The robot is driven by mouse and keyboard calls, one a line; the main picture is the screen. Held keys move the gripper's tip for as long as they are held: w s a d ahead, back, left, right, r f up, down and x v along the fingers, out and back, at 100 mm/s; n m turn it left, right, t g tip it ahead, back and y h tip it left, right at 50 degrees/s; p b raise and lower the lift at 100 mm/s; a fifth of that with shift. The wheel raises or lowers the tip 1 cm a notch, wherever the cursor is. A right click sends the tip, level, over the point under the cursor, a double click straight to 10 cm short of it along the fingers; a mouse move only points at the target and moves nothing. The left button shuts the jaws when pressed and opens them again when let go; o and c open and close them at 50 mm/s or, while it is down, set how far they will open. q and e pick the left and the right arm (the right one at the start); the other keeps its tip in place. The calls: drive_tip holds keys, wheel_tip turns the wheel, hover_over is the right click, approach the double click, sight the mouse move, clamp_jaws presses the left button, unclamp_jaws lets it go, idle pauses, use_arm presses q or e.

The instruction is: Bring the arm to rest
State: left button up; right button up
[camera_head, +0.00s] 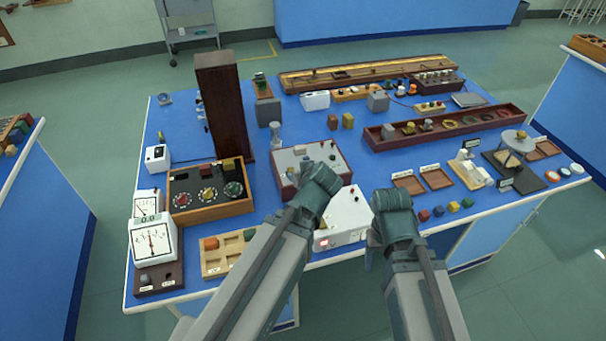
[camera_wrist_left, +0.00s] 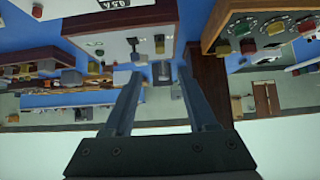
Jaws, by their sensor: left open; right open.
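My two arms reach in from the bottom of the head view, bent over the near edge of the blue bench (camera_head: 370,160). My right gripper (camera_head: 376,243) is at the bench's front edge, mostly hidden by its own wrist. That view is upside down, with bench instruments beyond the fingertips.
Two analogue meters (camera_head: 153,241), a wooden dial box (camera_head: 211,210) and a sorting tray (camera_head: 215,262) stand left of my arms. A tall dark column (camera_head: 226,105) rises behind them. A white-topped box (camera_head: 300,160) and a white instrument (camera_head: 345,225) lie close to the wrists.

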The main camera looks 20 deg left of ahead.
use_arm(q)
drive_tip(key=s+d+f+m+g, duration=0.1)
drive_tip(key=s+d, duration=0.1)
drive_tip(key=s+d+f+m+g+h, duration=0.1)
drive_tip(key=s+d+f, duration=0.1)
drive_tip(key=s+d+f+m+g+h, duration=0.1)
drive_tip(key=s+d+f+m+g, duration=0.1)
drive_tip(key=shift+s+d, duration=0.25)
drive_tip(key=shift+s, duration=0.1)
drive_tip(key=s+d+f+m+g+h, duration=0.2)
drive_tip(key=s+d+m+g, duration=0.2)
drive_tip(key=s, duration=0.5)
drive_tip(key=d+m, duration=0.2)
drive_tip(key=d, duration=0.1)
drive_tip(key=shift+s+d+f, duration=0.2)
drive_tip(key=shift+s+d, duration=0.05)
drive_tip(key=shift+s, duration=0.1)
